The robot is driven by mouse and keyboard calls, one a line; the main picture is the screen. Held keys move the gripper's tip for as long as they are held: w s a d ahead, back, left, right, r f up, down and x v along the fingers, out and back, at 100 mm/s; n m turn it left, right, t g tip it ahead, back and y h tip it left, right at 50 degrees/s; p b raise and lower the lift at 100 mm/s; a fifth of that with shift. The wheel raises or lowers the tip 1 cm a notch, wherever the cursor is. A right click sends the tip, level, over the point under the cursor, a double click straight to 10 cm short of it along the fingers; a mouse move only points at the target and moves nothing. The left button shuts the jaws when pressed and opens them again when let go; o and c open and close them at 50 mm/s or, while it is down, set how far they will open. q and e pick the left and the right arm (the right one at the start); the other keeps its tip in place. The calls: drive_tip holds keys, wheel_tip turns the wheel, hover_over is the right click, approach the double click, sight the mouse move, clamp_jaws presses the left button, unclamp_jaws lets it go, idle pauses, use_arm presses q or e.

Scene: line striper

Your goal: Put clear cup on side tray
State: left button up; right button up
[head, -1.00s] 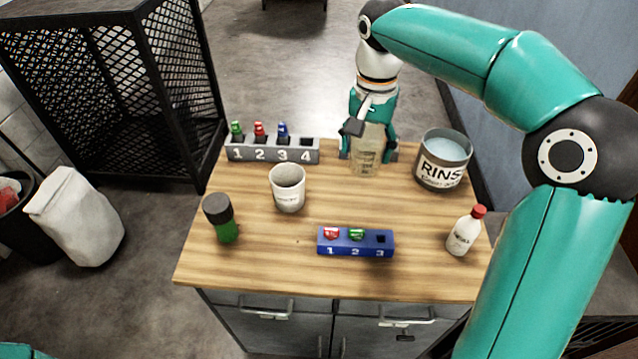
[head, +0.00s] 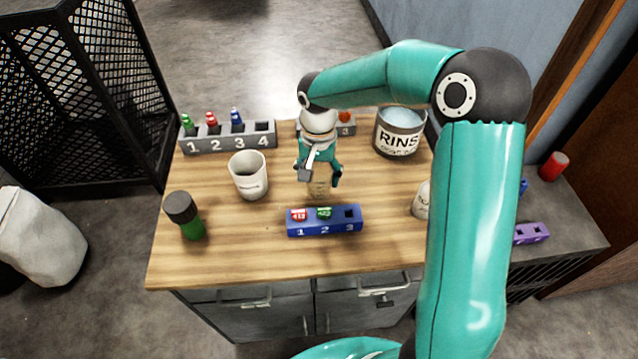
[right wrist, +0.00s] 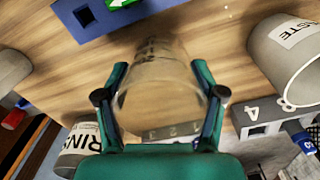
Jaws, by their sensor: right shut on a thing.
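The clear cup (head: 320,188) is a see-through, brownish-tinted cup in my right gripper (head: 319,174), over the wooden worktop behind the blue rack. In the right wrist view the cup (right wrist: 160,95) sits between the two fingers of the gripper (right wrist: 162,108), which are shut on its sides. I cannot tell how far its base is above the wood. A grey side surface (head: 575,232), perhaps the side tray, is at the right, partly hidden by my right arm. My left gripper is not in view.
On the worktop (head: 225,255) are a blue rack (head: 323,228), white waste cup (head: 248,176), green dark-capped bottle (head: 186,215), RINSE tub (head: 399,132), grey four-slot rack (head: 228,140) and partly hidden white bottle (head: 420,200). The side surface holds a purple rack (head: 531,233) and red object (head: 553,166).

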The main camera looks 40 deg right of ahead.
sight(319, 186)
wheel_tip(319, 186, down, 4)
drive_tip(key=shift+r, duration=0.1)
drive_tip(key=o, duration=1.5)
drive_tip(key=shift+o, duration=0.2)
drive_tip(key=shift+r, duration=0.1)
